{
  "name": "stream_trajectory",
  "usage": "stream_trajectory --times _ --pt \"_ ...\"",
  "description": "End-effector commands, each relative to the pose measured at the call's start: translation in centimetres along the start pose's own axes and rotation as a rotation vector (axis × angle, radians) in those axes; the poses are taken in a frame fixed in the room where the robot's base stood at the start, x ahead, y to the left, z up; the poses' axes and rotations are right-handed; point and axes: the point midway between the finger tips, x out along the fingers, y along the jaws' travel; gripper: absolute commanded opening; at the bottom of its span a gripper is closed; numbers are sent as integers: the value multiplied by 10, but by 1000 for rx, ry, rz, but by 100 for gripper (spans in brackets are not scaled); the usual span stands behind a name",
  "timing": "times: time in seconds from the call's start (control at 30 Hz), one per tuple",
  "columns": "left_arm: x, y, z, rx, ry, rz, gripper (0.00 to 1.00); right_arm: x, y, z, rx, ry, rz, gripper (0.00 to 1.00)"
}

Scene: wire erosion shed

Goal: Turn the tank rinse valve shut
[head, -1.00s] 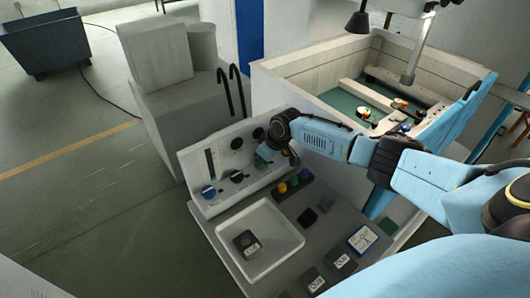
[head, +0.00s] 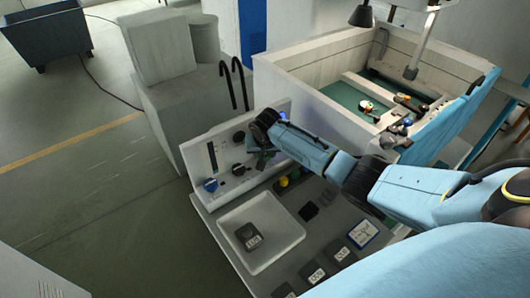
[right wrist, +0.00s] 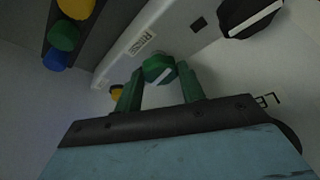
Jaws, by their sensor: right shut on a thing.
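The rinse valve is a green knob (right wrist: 158,68) with a white stripe on the pale panel, beside a label that appears to read RINSE in the right wrist view. The stripe lies tilted. My right gripper (right wrist: 159,74) has its two green fingers on either side of the knob and is shut on it. In the head view my right gripper (head: 262,158) is at the right part of the sloped control panel (head: 222,160), and its wrist hides the knob there. My left gripper is not in view.
A black knob (right wrist: 252,16) with a white stripe sits near the valve. Yellow, green and blue buttons (right wrist: 64,38) stand in a row to the left. The head view shows a blue knob (head: 210,185), a white tray (head: 232,215) and the open tank (head: 300,88).

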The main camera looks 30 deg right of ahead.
Motion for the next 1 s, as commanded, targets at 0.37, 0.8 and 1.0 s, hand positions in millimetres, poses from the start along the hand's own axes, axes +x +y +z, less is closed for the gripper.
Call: stream_trajectory --times 0.37,0.8,1.0 --pt "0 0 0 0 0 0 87 -1 -1 -1 94 1 38 17" --pt "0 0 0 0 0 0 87 -1 -1 -1 98 1 41 42" --pt "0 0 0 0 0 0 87 0 -1 -1 97 0 40 49"
